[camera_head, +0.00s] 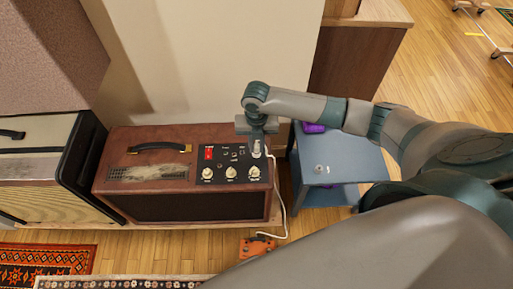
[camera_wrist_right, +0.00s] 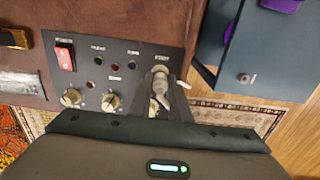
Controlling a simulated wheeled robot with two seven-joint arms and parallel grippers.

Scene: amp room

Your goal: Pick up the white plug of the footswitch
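The white plug (camera_head: 256,148) stands at the right end of the amp's black control panel, and it also shows in the right wrist view (camera_wrist_right: 160,80). A white cable (camera_head: 281,190) runs from it down the amp's right side to the orange footswitch (camera_head: 258,246) on the floor. My right gripper (camera_head: 257,137) is right at the plug, pointing down at the panel. In the right wrist view its dark fingers (camera_wrist_right: 165,102) are on either side of the plug. Whether they press on it cannot be told. My left gripper is not in view.
A blue-grey cabinet (camera_head: 345,172) with a purple object (camera_head: 313,128) stands close on the right. A wall is behind the amp. Rugs (camera_head: 45,257) lie in front.

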